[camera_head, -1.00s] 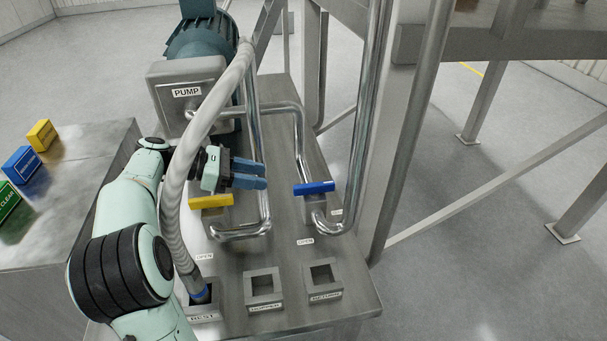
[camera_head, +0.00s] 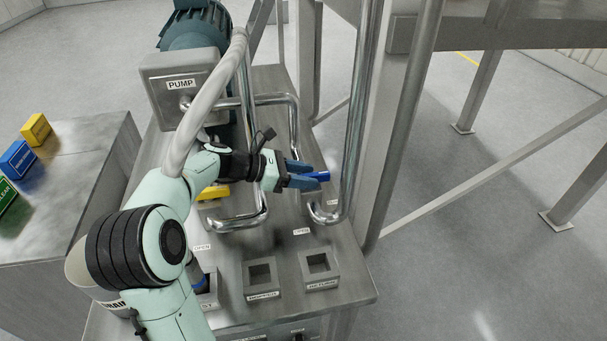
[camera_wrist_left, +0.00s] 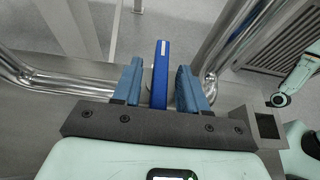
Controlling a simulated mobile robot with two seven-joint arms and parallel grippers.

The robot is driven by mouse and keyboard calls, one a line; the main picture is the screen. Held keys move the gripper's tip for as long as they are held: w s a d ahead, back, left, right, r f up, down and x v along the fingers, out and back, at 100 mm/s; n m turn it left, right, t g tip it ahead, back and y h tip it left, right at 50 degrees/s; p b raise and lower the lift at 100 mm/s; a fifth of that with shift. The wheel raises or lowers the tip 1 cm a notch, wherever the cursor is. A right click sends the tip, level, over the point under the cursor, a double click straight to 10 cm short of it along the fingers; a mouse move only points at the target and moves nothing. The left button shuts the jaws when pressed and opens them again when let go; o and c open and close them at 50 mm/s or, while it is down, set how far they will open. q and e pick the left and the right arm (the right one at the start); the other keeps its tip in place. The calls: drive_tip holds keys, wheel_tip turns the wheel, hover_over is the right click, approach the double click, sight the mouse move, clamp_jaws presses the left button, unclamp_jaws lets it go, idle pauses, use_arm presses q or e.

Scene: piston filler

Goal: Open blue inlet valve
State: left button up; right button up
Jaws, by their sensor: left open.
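The blue valve handle (camera_head: 318,175) sits on the pipe at the right of the pump bench and lies crosswise, pointing right in the head view. My left gripper (camera_head: 308,177) is at it, with its blue fingers open around the handle. In the left wrist view the blue handle (camera_wrist_left: 160,74) stands between the two open fingers of the left gripper (camera_wrist_left: 158,84), with a gap on each side. An "OPEN" label (camera_head: 302,231) is on the bench in front of this valve. My right gripper is not clearly visible in the head view.
The yellow valve handle (camera_head: 213,192) is partly hidden below my left arm. Steel pipes (camera_head: 352,120) rise just right of the blue handle. Square sockets (camera_head: 262,278) line the bench front.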

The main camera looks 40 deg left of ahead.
use_arm(q)
clamp_jaws()
drive_tip(key=shift+w+a+m+g+h, duration=0.15)
drive_tip(key=shift+m+g+h, duration=1.1)
drive_tip(key=shift+m, duration=0.25)
unclamp_jaws()
drive_tip(key=shift+r, duration=0.1)
wheel_tip(320, 180, up, 20)
